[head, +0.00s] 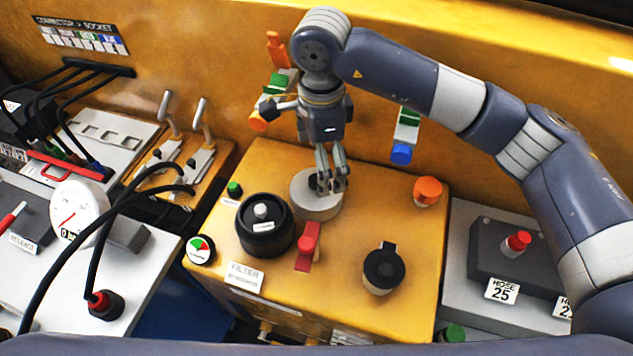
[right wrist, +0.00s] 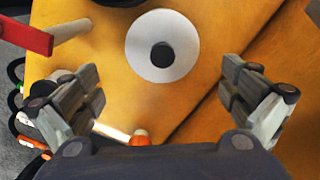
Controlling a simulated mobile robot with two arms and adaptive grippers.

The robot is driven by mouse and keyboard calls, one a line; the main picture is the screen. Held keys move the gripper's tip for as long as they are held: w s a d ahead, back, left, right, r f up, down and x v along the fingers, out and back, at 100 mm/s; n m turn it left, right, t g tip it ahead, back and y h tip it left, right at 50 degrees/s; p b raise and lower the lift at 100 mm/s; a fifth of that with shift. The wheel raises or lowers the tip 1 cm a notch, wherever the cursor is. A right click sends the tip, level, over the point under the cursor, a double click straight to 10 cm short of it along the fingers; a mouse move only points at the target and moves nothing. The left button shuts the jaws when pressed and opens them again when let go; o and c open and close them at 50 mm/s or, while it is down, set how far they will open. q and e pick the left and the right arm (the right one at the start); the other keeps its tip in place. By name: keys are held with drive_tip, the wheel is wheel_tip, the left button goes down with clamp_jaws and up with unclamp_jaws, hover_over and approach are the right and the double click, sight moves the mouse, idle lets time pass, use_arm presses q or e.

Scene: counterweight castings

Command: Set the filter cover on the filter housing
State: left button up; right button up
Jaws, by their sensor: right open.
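The filter cover, apparently the pale round disc with a black knob (head: 309,207), lies flat on the yellow machine top. It also shows in the right wrist view (right wrist: 183,57). The filter housing, apparently the black round body with a grey stud (head: 266,228), stands to its left, behind the FILTER label. My right gripper (head: 330,188) points down over the disc, its fingers overlapping the knob in the head view. In the right wrist view its fingers (right wrist: 165,90) are spread wide with nothing between them, the disc beyond them. My left gripper is not in view.
A red-handled lever (head: 308,246) stands just in front of the disc, and a black round knob (head: 384,269) farther front right. An orange cap (head: 428,190) is at the back right. A gauge (head: 79,215) and black hoses lie left. Yellow surface right of the disc is clear.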

drive_tip(key=shift+f, duration=0.4)
drive_tip(key=shift+w+f, duration=0.1)
drive_tip(key=shift+f, duration=0.2)
drive_tip(key=f+p, duration=0.1)
drive_tip(key=f, duration=0.1)
drive_tip(key=f+p, duration=0.2)
drive_tip(key=shift+a+f, duration=0.1)
drive_tip(key=shift+a, duration=0.3)
drive_tip(key=shift+f, duration=0.45)
drive_tip(key=shift+c, duration=0.2)
drive_tip(key=c, duration=0.9)
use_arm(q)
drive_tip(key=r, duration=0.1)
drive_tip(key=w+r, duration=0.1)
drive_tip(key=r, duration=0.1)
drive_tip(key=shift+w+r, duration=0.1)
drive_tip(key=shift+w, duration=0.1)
use_arm(e)
clamp_jaws()
